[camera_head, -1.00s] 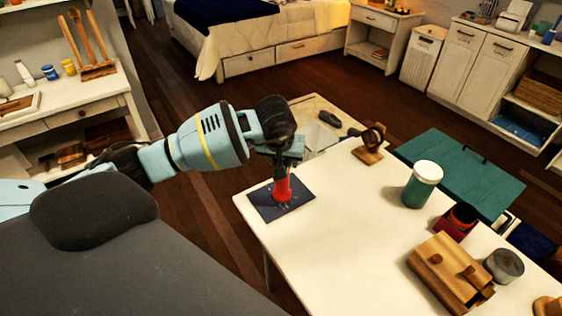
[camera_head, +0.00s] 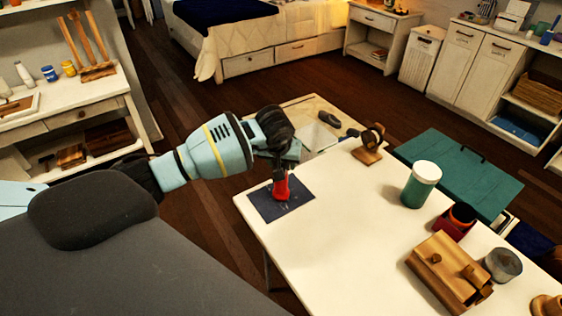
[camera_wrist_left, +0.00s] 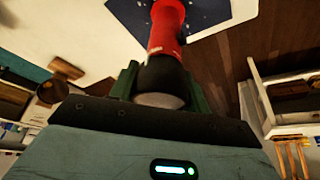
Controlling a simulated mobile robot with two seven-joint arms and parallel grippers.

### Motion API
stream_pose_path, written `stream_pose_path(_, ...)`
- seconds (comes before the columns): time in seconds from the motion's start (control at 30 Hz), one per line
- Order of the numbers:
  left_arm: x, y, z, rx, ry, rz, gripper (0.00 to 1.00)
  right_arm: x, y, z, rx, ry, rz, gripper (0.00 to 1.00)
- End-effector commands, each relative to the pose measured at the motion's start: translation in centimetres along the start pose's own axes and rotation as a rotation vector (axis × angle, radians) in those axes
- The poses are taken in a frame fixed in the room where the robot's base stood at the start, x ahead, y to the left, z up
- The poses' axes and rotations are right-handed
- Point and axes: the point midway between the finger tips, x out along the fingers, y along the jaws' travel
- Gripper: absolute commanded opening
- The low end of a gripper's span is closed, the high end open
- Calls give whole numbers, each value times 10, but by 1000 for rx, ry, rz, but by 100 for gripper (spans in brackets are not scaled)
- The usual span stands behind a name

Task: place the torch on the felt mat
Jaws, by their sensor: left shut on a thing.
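The torch (camera_head: 281,189) is red with a dark head, and my left gripper (camera_head: 280,166) is shut on it from above. It is upright over the dark blue felt mat (camera_head: 299,193), which lies at the near left corner of the white table. In the left wrist view the torch (camera_wrist_left: 166,30) is between the green fingers of my left gripper (camera_wrist_left: 162,85), with the felt mat (camera_wrist_left: 210,12) beyond it. I cannot tell whether the torch's lower end touches the mat. My right gripper is not in view.
The white table (camera_head: 330,235) has free room around its middle. A green jar (camera_head: 418,188), a red container (camera_head: 456,222), a wooden box (camera_head: 446,270) and a grey tin (camera_head: 503,264) stand at the right. A wooden stand (camera_head: 368,148) is at the far edge.

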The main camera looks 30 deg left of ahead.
Motion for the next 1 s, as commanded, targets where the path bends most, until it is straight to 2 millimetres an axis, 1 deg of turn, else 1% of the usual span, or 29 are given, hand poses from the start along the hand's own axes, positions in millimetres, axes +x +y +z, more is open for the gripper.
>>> stream_pose_path(0.2,4,0,2,0,0,0,4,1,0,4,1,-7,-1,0)
stream_pose_path(0.23,4,0,2,0,-1,-1,50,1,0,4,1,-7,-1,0)
stream_pose_path(0.37,3,0,2,0,-1,0,67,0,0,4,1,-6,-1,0)
stream_pose_path(0.4,3,0,2,0,0,0,69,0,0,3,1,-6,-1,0)
stream_pose_path(0.67,2,0,1,0,0,0,69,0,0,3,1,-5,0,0)
stream_pose_path(0.77,-4,0,-1,0,2,1,69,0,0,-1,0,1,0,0)
stream_pose_path(0.87,-15,0,-2,0,5,1,69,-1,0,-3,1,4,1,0)
stream_pose_path(1.0,-42,0,-2,1,7,1,69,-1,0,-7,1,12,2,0)
